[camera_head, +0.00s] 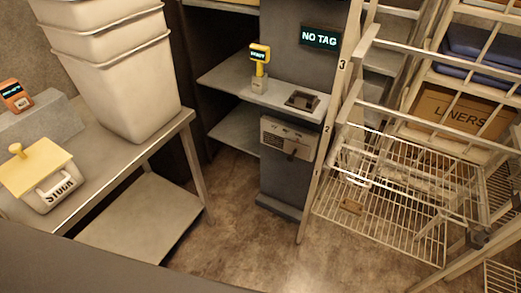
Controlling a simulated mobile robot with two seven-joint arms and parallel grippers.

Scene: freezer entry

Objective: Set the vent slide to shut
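A pale plate (291,139) that looks like the vent slide is mounted low on the front of the dark grey pillar (287,184), near the middle of the view. It has small dark marks along its upper part and a small dark knob or tab near its lower middle. The marks are too small to read, so I cannot tell whether it is set to open or shut. Neither of my grippers is in view.
A "NO TAG" display (320,38) is on the pillar above a shelf (246,92) with a yellow scanner (260,57). A ladder-like rail and wire basket (395,218) stand close right. Floor between is clear.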

